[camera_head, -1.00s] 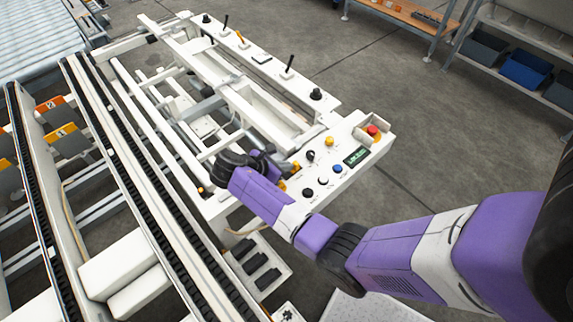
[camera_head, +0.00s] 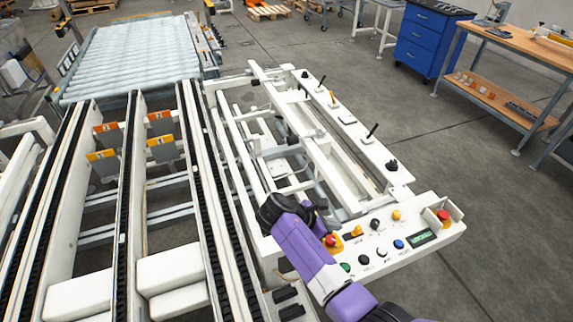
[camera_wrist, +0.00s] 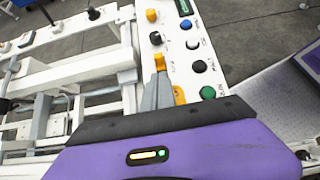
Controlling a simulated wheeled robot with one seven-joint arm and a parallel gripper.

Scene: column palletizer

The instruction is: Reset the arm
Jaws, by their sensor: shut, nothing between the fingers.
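In the head view the fingers are mostly hidden by the purple and black hand. The panel also shows in the wrist view (camera_wrist: 238,107). A yellow switch (camera_wrist: 158,61) shows just beyond the fingertips. I cannot tell whether they touch it.
The panel has a red emergency stop (camera_head: 443,216), a small display (camera_head: 421,237) and several buttons and knobs. White conveyor frames with black chains (camera_head: 215,215) lie to the left. A blue drawer cabinet (camera_head: 428,38) and a wooden workbench (camera_head: 520,95) stand at the back right. Open floor lies right of the panel.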

